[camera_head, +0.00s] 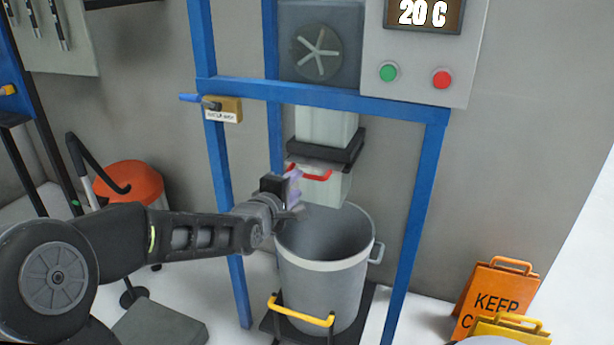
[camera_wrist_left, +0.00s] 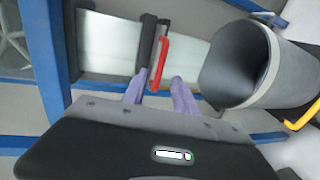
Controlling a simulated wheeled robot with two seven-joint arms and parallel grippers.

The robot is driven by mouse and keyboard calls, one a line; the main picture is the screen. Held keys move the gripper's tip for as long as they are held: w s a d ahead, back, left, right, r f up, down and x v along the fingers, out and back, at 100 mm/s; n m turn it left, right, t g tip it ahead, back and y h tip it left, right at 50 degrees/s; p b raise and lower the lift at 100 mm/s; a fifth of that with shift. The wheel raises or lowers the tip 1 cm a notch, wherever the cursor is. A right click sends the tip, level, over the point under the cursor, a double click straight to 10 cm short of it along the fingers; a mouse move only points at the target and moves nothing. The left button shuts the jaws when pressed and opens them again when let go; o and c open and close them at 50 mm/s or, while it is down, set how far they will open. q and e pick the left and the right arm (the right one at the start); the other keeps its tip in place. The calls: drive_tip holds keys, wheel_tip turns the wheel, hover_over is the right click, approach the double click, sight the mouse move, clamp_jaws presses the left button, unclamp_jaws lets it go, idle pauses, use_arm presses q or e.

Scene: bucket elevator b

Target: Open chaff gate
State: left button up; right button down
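The chaff gate (camera_head: 323,150) is a dark slide frame across the pale chute under the fan housing, with a red handle (camera_head: 312,175) on its front. In the left wrist view the dark gate frame (camera_wrist_left: 147,42) crosses the chute and the red handle (camera_wrist_left: 164,62) sticks out beside it. My left gripper (camera_head: 294,187) is just in front of the handle. Its purple fingers (camera_wrist_left: 159,88) are apart, with the handle's near end showing between them. I see no clear contact. The gripper hides part of the handle's left side in the head view. My right gripper is not in view.
A grey bucket (camera_head: 325,266) stands below the chute, on a base with a yellow handle (camera_head: 300,312). Blue frame posts (camera_head: 415,205) flank it. A control box (camera_head: 415,70) with green and red buttons is above.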

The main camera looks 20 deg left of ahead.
sight(305, 177)
use_arm(q)
drive_tip(key=x, duration=0.7)
drive_tip(key=shift+w+f, duration=0.1)
drive_tip(key=shift+w, duration=0.25)
clamp_jaws()
idle(1.1)
